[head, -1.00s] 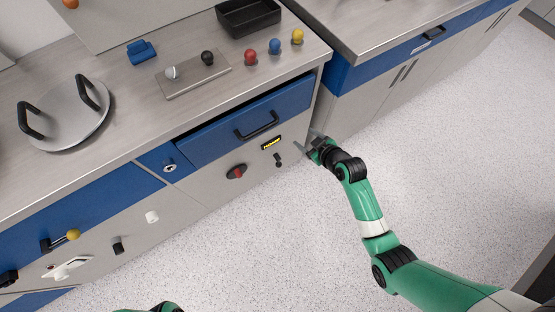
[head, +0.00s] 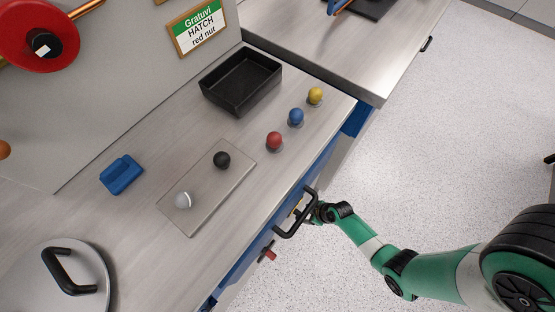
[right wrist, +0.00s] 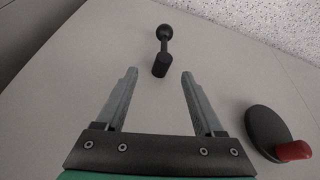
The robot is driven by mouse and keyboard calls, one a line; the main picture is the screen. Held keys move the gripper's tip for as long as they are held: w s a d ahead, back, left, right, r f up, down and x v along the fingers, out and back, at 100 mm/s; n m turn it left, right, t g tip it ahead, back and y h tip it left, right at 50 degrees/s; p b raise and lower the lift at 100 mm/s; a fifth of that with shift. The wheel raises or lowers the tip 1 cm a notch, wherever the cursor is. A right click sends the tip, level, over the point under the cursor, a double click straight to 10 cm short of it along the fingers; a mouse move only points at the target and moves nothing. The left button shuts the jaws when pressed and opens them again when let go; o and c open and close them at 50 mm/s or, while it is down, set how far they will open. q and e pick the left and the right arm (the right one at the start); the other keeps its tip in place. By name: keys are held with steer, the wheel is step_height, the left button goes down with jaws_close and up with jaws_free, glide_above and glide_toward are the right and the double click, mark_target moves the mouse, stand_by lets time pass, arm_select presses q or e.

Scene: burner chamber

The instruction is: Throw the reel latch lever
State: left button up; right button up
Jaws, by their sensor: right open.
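In the right wrist view, a small black lever with a ball end (right wrist: 162,50) stands on the grey cabinet front. No label on it shows, so I cannot confirm that it is the reel latch lever. My right gripper (right wrist: 157,80) is open and empty. Its fingers point toward the lever, with the lever's base just beyond the gap between the fingertips. In the head view my right gripper (head: 316,212) is beside the black drawer handle (head: 296,215), partly hidden; the lever cannot be made out there. My left gripper is out of view.
A black round knob with a red grip (right wrist: 272,134) sits right of the fingers. The counter holds a black tray (head: 240,80), red (head: 274,140), blue (head: 296,116) and yellow (head: 315,95) balls, and a plate with two knobs (head: 208,190). Open floor lies to the right.

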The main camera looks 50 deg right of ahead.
steer(key=f+b, duration=0.3)
steer(key=w+f+b, duration=0.1)
steer(key=f+b, duration=0.2)
steer(key=f, duration=0.1)
steer(key=f+b, duration=0.2)
steer(key=f, duration=0.1)
steer(key=shift+w+a+f+b, duration=0.2)
steer(key=shift+f+b, duration=0.1)
steer(key=shift+b, duration=0.1)
steer(key=shift+w+f, duration=0.3)
steer(key=shift+w, duration=0.1)
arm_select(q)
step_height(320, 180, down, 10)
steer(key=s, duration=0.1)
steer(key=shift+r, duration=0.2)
arm_select(e)
steer(key=shift+r, duration=0.1)
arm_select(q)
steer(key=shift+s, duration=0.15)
arm_select(e)
jaws_close()
